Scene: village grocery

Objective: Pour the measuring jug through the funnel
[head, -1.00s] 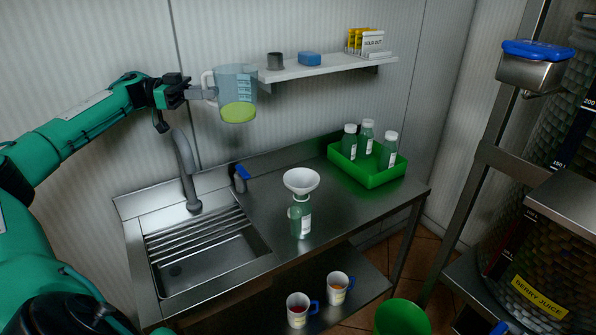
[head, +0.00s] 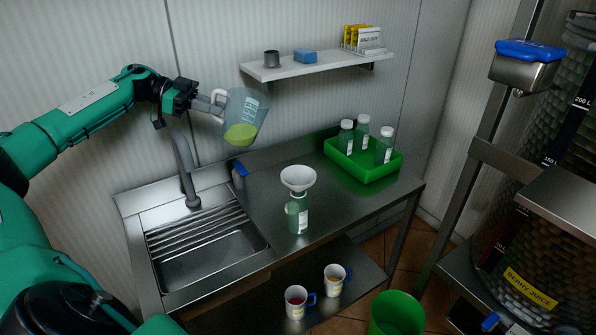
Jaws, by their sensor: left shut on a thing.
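The clear measuring jug (head: 246,113) holds some yellow-green liquid at its bottom. It is tilted and in the air above the back of the counter, up and left of the funnel. My left gripper (head: 212,103) is shut on the jug's handle. The white funnel (head: 298,178) sits in the mouth of a green bottle (head: 297,215), which stands upright on the steel counter. A gap separates the jug from the funnel, and no liquid is seen flowing. My right gripper is not in view.
The sink (head: 210,255) and tap (head: 184,170) are left of the bottle. A green tray (head: 372,179) with several capped bottles stands at the back right. A wall shelf (head: 318,66) is right of the jug. Two mugs stand on the lower shelf (head: 360,280).

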